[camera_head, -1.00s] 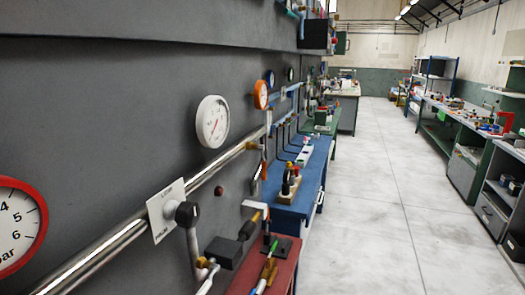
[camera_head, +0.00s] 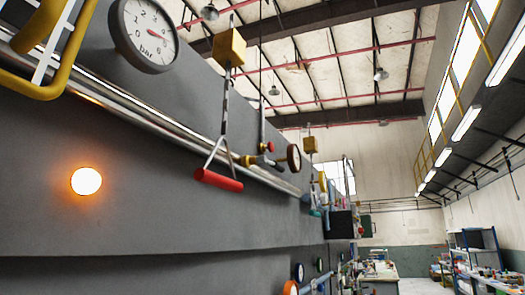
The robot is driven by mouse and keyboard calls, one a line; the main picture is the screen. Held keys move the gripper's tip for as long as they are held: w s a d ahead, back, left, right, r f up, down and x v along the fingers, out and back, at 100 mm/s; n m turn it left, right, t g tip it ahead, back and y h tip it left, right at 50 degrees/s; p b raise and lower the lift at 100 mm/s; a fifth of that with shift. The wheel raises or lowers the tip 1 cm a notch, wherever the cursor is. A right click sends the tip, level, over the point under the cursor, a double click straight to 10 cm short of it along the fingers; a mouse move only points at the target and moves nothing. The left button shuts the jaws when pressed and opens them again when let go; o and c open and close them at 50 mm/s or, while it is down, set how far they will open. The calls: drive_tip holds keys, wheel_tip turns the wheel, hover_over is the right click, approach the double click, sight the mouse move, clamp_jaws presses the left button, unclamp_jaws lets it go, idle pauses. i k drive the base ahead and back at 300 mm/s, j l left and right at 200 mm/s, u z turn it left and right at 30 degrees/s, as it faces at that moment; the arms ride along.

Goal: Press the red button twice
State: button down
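My gripper is not in view. I cannot make out a red button for certain in the head view. A small red knob (camera_head: 270,147) sits on a brass valve on the dark machine's side, but it looks like a valve knob. A red bar handle (camera_head: 219,180) hangs from a metal triangle on a cord. A round orange lamp (camera_head: 86,181) glows on the dark panel at the left.
A white pressure gauge (camera_head: 146,32) and a shiny pipe (camera_head: 150,113) run along the dark machine wall (camera_head: 160,220). A yellow tube frame (camera_head: 62,75) juts in at top left. Benches (camera_head: 381,275) and a blue shelf rack (camera_head: 478,240) stand far off at the right.

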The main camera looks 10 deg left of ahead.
sight(270, 147)
drive_tip(key=i+l, duration=0.2)
drive_tip(key=i, duration=0.2)
drive_tip(key=i+l, duration=0.2)
drive_tip(key=i, duration=0.15)
drive_tip(key=i+l+u, duration=0.1)
drive_tip(key=i+l, duration=0.15)
drive_tip(key=i, duration=0.15)
